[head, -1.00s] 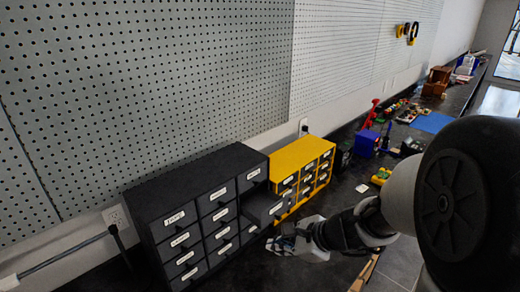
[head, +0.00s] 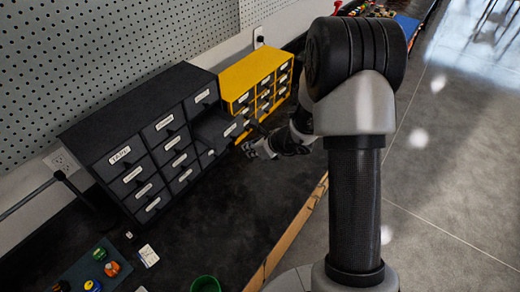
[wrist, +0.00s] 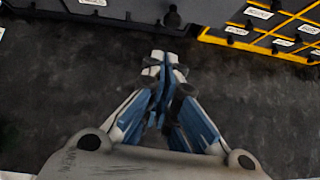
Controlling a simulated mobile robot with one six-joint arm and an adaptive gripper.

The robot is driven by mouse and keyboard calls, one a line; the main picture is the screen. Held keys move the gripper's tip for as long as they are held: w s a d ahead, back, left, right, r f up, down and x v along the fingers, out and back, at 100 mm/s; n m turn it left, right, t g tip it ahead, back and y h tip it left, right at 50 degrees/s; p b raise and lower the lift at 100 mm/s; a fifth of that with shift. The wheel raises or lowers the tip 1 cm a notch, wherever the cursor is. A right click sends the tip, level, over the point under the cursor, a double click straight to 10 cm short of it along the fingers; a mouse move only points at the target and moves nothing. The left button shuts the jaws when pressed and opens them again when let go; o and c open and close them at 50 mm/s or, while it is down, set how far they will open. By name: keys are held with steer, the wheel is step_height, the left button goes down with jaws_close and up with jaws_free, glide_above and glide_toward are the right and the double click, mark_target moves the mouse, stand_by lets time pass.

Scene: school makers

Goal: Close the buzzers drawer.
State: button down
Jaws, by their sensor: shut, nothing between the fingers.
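A black cabinet (head: 125,108) of small labelled drawers stands on the dark bench. One drawer (head: 214,127) in its right column, second row from the top, sticks out; the other drawers look shut. Its label is too small to read, so I cannot confirm that it is the buzzers drawer. My gripper (head: 249,149) is just in front of and a little below that drawer's front, seemingly apart from it. In the wrist view my gripper (wrist: 160,62) is shut and empty, its fingertips pointing toward the dark drawer fronts at the top edge.
A yellow-framed drawer cabinet (head: 255,72) stands right beside the black one, and its corner shows in the wrist view (wrist: 255,46). A green cup (head: 205,284) and a tray of coloured parts (head: 92,270) are at the front left. Bare bench lies before the cabinets.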

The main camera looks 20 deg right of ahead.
mark_target(214, 131)
steer(key=shift+w+a+r, duration=0.1)
steer(key=shift+w+a, duration=0.3)
steer(key=shift+w, duration=0.3)
steer(key=shift+w+a, duration=0.4)
steer(key=shift+w, duration=0.3)
steer(key=w+a, duration=0.2)
steer(key=w, duration=0.1)
steer(key=w+a+p, duration=0.1)
steer(key=w+a, duration=0.1)
steer(key=w, duration=0.1)
steer(key=w+a+p, duration=0.1)
steer(key=w+a, duration=0.2)
steer(key=shift+w+r, duration=0.15)
steer(key=shift+w, duration=0.15)
steer(key=shift+d, duration=0.1)
